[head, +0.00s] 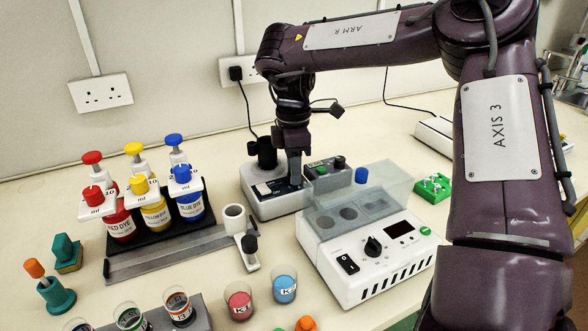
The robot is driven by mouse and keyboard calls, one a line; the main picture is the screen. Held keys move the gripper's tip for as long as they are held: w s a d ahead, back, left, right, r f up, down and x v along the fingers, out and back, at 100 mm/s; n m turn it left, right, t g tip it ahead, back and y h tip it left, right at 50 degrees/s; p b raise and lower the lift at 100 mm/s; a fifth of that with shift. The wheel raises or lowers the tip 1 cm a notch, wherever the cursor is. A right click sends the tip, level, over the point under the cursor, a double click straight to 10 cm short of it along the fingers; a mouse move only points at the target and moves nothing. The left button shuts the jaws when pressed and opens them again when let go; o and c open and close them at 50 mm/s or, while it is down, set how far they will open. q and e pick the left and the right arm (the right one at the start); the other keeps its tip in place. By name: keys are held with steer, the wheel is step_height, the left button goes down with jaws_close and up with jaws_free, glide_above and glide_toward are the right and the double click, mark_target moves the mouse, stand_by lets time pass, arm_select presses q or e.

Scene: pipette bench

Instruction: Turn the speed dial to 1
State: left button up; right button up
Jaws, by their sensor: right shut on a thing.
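My right gripper (294,180) comes down from above onto the dark top panel of a small white mixer (270,206) with a black cup at its back. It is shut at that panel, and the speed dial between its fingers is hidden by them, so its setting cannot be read. A second black dial (373,246) is on the front of the white block unit (372,275), beside a dark display, and no gripper is near it. My left gripper is not in view.
A clear lid (388,187) stands over the block unit, close to the right of my gripper. A dark box with knobs (326,168) is behind it. Dye bottles (155,212) stand in a rack at left; cups (284,286) stand in front. My right arm spans the right side.

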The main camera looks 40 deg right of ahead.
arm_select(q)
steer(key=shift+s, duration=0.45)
arm_select(e)
steer(key=shift+w+r, duration=0.1)
steer(key=shift+r, duration=0.05)
steer(key=o, duration=0.9)
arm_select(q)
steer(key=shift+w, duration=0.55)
arm_select(e)
steer(key=shift+o, duration=0.5)
steer(key=shift+r, duration=0.35)
step_height(320, 180, up, 6)
steer(key=shift+w+d+r+p, duration=0.1)
steer(key=shift+r+p, duration=0.1)
steer(key=shift+p, duration=0.3)
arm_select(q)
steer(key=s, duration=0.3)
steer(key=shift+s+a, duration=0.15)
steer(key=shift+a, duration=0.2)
arm_select(e)
steer(key=shift+r, duration=0.3)
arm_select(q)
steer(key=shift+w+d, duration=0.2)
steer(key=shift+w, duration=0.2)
